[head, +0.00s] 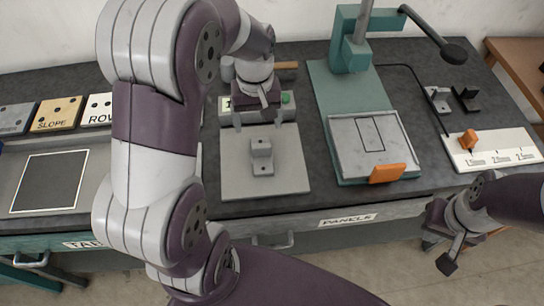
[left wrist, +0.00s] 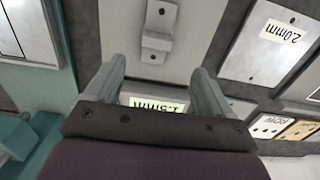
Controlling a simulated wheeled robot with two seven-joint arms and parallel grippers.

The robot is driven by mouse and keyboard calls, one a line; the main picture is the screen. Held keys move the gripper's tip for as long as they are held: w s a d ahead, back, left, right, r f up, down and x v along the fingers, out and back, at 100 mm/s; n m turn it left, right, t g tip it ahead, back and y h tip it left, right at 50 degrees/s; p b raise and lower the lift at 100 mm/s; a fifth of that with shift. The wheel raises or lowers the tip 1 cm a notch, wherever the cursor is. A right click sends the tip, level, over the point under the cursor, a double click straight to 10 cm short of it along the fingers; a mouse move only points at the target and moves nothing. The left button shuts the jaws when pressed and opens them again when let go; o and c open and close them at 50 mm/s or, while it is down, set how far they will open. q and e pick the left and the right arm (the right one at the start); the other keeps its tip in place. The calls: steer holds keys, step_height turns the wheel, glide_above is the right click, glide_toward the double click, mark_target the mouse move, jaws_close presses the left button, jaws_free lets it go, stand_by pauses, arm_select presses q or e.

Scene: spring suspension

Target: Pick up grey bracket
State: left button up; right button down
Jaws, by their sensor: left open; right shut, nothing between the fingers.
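A grey bracket (head: 261,157), a small stepped piece with holes, sits on a flat grey panel (head: 290,180) at the middle of the bench. It also shows in the left wrist view (left wrist: 158,30), at the top middle, beyond the fingertips. My left gripper (head: 258,122) is open and empty, fingers pointing down behind the bracket in the head view. In the left wrist view its fingers (left wrist: 158,68) stand apart, not around the bracket. Another grey bracket (head: 437,99) stands at the bench's right, beside a black one (head: 465,98). My right gripper (head: 453,254) is shut and empty, in front of the bench.
A teal press-like stand (head: 329,95) with a grey plate and an orange block (head: 387,173) is right of the panel. A white thickness board (head: 492,150) lies further right. Label plates (head: 56,114) and a dark framed square (head: 50,182) are left. My left arm hides some of the bench.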

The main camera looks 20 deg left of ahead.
mark_target(261, 145)
arm_select(q)
steer(key=f, duration=0.7)
steer(key=f+p, duration=0.1)
steer(key=f, duration=0.2)
steer(key=shift+w+d+f, duration=0.1)
steer(key=shift+d+f, duration=0.15)
steer(key=shift+f, duration=0.05)
steer(key=shift+r, duration=0.15)
steer(key=c, duration=1.3)
